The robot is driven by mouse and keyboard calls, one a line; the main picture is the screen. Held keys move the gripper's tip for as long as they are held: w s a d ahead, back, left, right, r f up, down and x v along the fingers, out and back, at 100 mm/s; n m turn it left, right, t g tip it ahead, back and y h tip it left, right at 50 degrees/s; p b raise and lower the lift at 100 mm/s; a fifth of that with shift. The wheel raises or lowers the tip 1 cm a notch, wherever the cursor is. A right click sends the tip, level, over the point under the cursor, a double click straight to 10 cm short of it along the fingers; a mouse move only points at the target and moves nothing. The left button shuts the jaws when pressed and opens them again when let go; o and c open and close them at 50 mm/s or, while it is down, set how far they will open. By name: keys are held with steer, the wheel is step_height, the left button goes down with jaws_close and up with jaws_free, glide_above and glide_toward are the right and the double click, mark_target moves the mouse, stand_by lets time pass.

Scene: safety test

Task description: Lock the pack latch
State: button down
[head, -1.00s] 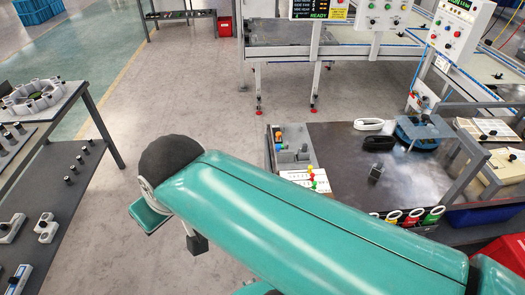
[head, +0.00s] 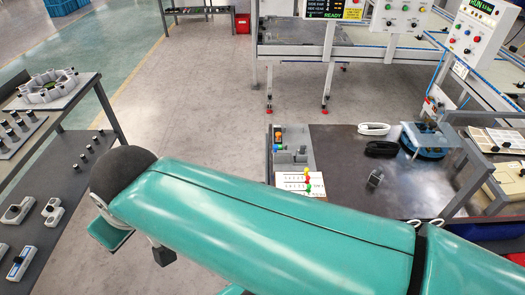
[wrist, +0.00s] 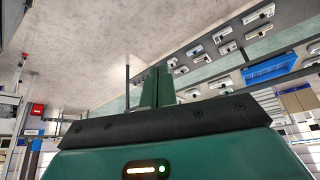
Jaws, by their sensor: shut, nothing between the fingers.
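My gripper (wrist: 155,88) shows in the wrist view as green fingers beyond a dark bar and a green housing. The fingers are together and hold nothing. Open floor and a bench with grey parts show behind them, and no contact is visible. In the head view my green arm crosses the lower half, and I cannot make out the fingers there. I cannot pick out a pack or its latch with certainty in either view. A blue round device (head: 427,138) sits at the back of the dark right-hand bench (head: 335,150); whether it bears a latch is unclear.
A left bench (head: 78,148) holds several grey parts. White (head: 374,129) and black (head: 381,149) coiled items lie on the right-hand bench, near a tray with coloured pieces (head: 293,150). My arm hides that bench's front. Floor between the benches (head: 205,100) is clear.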

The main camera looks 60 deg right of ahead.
mark_target(274, 148)
steer(key=shift+w+a+f, duration=0.1)
steer(key=shift+w+a, duration=0.05)
steer(key=shift+a, duration=0.15)
steer(key=w+d+f+n+g+h, duration=0.1)
steer(key=d+f+n+g+h, duration=0.2)
steer(key=d+f, duration=0.6)
steer(key=w+d+f+n+g+h, duration=0.2)
steer(key=d+f+n+h, duration=0.4)
steer(key=d, duration=1.3)
steer(key=w+d+f+n+g+h, duration=0.1)
steer(key=d+f+n+g+h, duration=0.4)
steer(key=d+f, duration=0.6)
steer(key=d+h, duration=0.1)
steer(key=d, duration=0.2)
steer(key=shift+w+f+n, duration=0.15)
steer(key=shift+f+n, duration=0.15)
steer(key=x, duration=1.4)
steer(key=shift+r, duration=0.25)
